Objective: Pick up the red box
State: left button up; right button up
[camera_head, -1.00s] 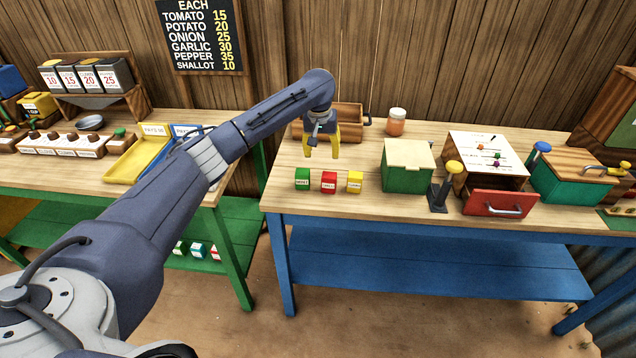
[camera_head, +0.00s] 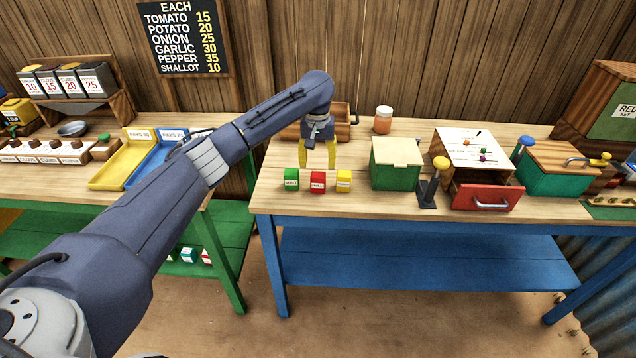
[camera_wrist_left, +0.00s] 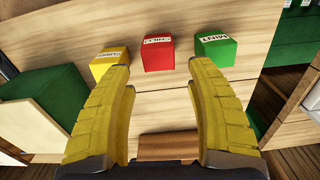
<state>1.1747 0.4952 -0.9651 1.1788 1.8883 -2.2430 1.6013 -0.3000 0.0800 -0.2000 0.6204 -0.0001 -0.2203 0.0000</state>
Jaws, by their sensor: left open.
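The red box (camera_head: 317,182), a small cube with a white label, stands on the wooden tabletop (camera_head: 385,207) between a green box (camera_head: 291,179) and a yellow box (camera_head: 344,180). My left gripper (camera_head: 317,165) is open, its yellow fingers pointing down just above and behind the red box. In the left wrist view the red box (camera_wrist_left: 159,55), labelled CHILI, shows between and beyond the open fingertips of the left gripper (camera_wrist_left: 157,67). The fingers hold nothing. My right gripper is in neither view.
The green and yellow boxes stand close on either side with narrow gaps. A green lidded box (camera_head: 396,172), a dark stand with a yellow knob (camera_head: 430,185) and an open red drawer (camera_head: 487,197) lie to the right. A wooden crate (camera_head: 342,120) stands behind the gripper.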

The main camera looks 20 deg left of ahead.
aim_at(318, 182)
pick_arm(q)
jog(key=shift+w+f, duration=0.2)
jog(key=shift+f, duration=4.45)
jog(key=shift+c, duration=0.3)
jog(key=c, duration=0.9)
